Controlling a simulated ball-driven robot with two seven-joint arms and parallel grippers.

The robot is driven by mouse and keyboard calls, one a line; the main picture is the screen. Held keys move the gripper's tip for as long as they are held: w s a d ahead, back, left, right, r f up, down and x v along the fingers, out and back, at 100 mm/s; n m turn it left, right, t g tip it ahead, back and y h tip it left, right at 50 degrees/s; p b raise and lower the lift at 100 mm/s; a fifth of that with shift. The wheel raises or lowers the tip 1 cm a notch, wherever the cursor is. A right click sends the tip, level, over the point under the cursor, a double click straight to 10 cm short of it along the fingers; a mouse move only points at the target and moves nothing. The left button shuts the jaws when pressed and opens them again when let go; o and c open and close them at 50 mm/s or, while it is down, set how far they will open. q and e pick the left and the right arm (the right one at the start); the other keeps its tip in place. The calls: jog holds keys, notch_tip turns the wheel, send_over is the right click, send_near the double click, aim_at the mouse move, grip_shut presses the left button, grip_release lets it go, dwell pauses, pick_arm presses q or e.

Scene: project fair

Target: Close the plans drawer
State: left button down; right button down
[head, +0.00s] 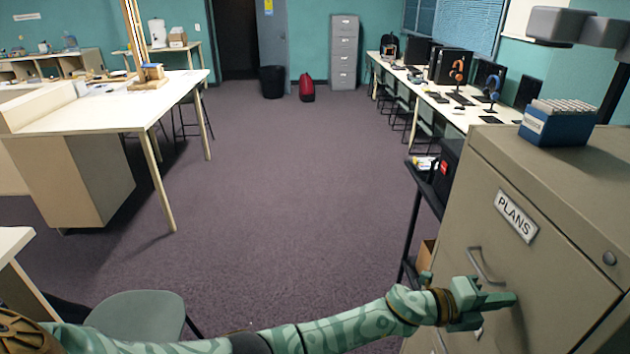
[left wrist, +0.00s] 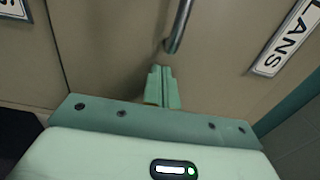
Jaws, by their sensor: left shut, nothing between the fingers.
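The plans drawer is the top drawer front (head: 520,255) of a beige filing cabinet at the right, with a white PLANS label (head: 515,216) and a metal bar handle (head: 486,267). Its front looks about flush with the cabinet; I cannot tell whether a small gap is left. My left gripper (head: 510,299) is shut and empty, its fingertips at the drawer front just below the handle. In the left wrist view the shut fingers (left wrist: 161,84) point at the drawer face beneath the handle (left wrist: 179,28); contact is unclear. My right gripper is not in view.
A blue box (head: 556,127) sits on the cabinet top (head: 585,170). A dark shelf (head: 428,188) stands beyond the cabinet. A green chair (head: 140,315) is at the lower left and a long white table (head: 100,108) at the left. The carpet between is clear.

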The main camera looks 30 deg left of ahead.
pick_arm(q)
jog(key=shift+w+d+r, duration=0.1)
jog(key=shift+w+d, duration=0.05)
jog(key=shift+d, duration=0.15)
jog(key=shift+d+r, duration=0.1)
jog(key=shift+r, duration=0.1)
dwell(0.3)
